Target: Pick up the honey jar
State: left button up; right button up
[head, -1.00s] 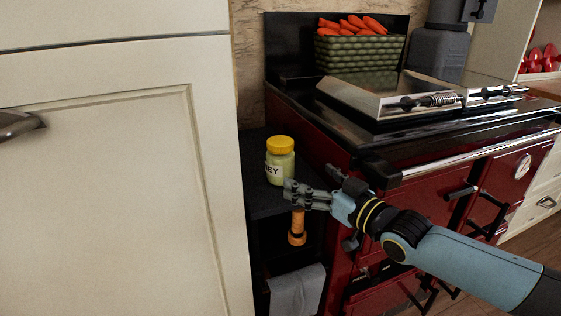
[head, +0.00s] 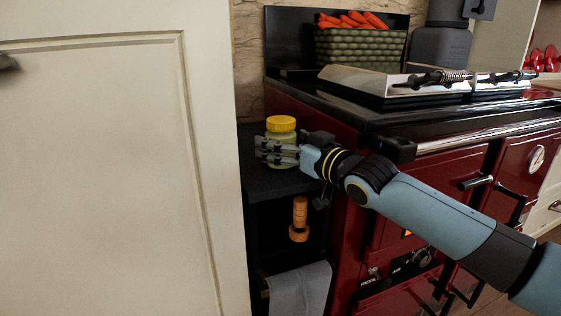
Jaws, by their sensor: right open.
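The honey jar (head: 281,125) has a yellow lid and pale yellow-green contents. It stands upright on the dark shelf top (head: 262,187) between the cream cabinet and the red range. My right gripper (head: 268,152) is level with the jar's body, in front of it in the head view, and covers most of the label and lower part. Its fingers point left and are open. I cannot tell whether they touch the jar. My left gripper is not in view.
The cream cabinet (head: 110,180) stands close on the left. An orange flashlight-like object (head: 299,220) and a grey cloth (head: 300,290) are below the shelf top.

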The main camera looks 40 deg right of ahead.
jog(key=shift+w+f, duration=0.15)
jog(key=shift+w, duration=0.4)
jog(key=shift+w+r+b, duration=0.2)
jog(key=shift+b, duration=0.1)
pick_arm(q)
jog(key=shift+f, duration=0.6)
pick_arm(e)
jog(key=shift+r, duration=0.1)
jog(key=c, duration=1.7)
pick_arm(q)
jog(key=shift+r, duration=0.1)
